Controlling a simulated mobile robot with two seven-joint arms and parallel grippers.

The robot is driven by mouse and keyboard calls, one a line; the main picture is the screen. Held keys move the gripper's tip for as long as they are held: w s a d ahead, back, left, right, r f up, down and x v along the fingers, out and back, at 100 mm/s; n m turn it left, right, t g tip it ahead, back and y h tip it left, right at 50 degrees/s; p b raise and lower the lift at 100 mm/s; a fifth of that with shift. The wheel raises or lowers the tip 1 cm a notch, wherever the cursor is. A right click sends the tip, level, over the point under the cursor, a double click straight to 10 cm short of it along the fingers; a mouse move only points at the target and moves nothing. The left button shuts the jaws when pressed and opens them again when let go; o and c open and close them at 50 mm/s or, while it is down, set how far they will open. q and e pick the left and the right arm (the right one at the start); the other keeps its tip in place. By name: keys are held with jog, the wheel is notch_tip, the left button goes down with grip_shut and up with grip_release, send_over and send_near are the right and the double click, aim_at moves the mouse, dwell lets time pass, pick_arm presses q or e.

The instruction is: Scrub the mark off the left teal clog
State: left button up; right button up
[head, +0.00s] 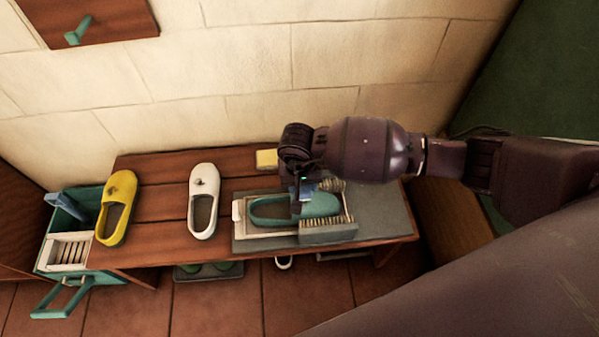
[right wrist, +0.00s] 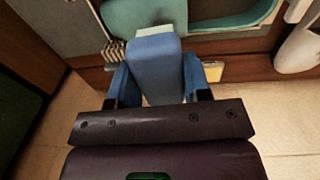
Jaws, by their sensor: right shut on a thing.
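The teal clog (head: 265,208) lies sideways in a pale tray on the grey right part of the bench. Its near side also shows at the top of the right wrist view (right wrist: 200,18). My right gripper (head: 305,190) is above the clog's right half and covers part of it. It is shut on a blue block-like tool (right wrist: 155,68) with a pale tip, which points at the clog. I cannot tell whether the tip touches the clog. No mark is discernible on the visible part of the clog. My left gripper is not in view.
A white clog (head: 202,203) and a yellow clog (head: 117,205) stand on the wooden bench (head: 160,205). A yellow block (head: 267,159) lies behind the tray. A bristled grey holder (head: 328,232) borders the teal clog. A teal caddy (head: 62,235) is at far left.

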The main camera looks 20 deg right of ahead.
jog(key=shift+f+b, duration=0.4)
jog(key=shift+f, duration=0.5)
jog(key=shift+s+f+b, duration=0.1)
jog(key=shift+f+b, duration=0.25)
jog(key=shift+f, duration=0.4)
jog(key=shift+f+b, duration=0.35)
jog(key=shift+f, duration=0.35)
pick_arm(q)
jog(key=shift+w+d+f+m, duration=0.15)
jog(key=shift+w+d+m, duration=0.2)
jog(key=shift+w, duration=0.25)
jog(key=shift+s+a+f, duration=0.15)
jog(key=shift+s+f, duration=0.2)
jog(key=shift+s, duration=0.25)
pick_arm(e)
jog(key=shift+f, duration=0.2)
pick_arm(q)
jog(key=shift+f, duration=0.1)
pick_arm(e)
jog(key=shift+f, duration=0.15)
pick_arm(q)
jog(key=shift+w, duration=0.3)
pick_arm(e)
jog(key=shift+f, duration=0.2)
pick_arm(q)
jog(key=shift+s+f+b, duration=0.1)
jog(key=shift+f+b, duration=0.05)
jog(key=shift+b, duration=0.15)
pick_arm(e)
jog(key=shift+f, duration=0.15)
